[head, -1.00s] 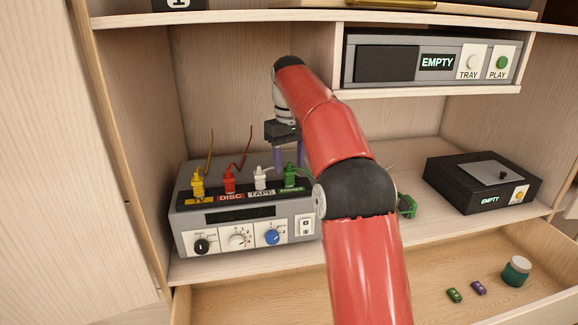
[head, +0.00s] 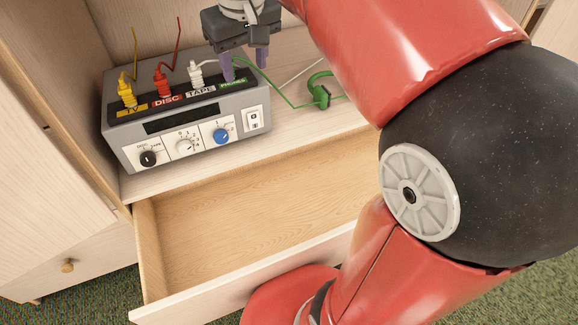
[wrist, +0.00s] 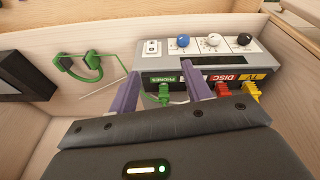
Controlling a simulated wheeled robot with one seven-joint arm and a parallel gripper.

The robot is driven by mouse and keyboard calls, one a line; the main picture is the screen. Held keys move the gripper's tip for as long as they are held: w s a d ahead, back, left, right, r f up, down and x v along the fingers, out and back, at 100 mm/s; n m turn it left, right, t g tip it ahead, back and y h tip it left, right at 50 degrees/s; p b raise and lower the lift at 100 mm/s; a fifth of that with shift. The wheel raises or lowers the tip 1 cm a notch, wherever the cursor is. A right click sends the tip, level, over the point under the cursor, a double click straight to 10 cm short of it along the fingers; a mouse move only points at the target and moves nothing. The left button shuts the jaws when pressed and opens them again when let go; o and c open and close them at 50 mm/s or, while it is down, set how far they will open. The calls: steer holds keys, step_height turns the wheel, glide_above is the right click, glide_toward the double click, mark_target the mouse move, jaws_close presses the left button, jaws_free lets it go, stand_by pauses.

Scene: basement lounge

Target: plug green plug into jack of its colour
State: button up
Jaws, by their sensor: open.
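The green plug (wrist: 165,93) stands upright at the green PHONES label (wrist: 163,79) of the grey amplifier (head: 190,120), apparently in the jack there. Its base is too small to see clearly. My gripper (head: 243,70) is open above the amplifier's right end. In the wrist view its purple fingers (wrist: 163,84) are spread on either side of the plug, with a gap visible on both sides. In the head view the fingers mostly hide the plug. A green cable runs from it to the green headphones (head: 320,92), also in the wrist view (wrist: 82,62).
Yellow (head: 127,95), red (head: 161,85) and white (head: 196,75) plugs stand in the row to the left in the head view. An open, bare-looking drawer (head: 240,200) lies below. A black box (wrist: 22,85) is beyond the headphones. My red arm covers the right side.

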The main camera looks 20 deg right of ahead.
steer(key=s+f+m+t, duration=0.1)
steer(key=s+f, duration=0.5)
steer(key=s, duration=0.2)
steer(key=s+f+m+t, duration=0.1)
steer(key=s+f, duration=0.5)
steer(key=s, duration=0.2)
steer(key=shift+s+d+f+t, duration=0.3)
steer(key=shift+s+d+t, duration=0.1)
steer(key=shift+d, duration=0.05)
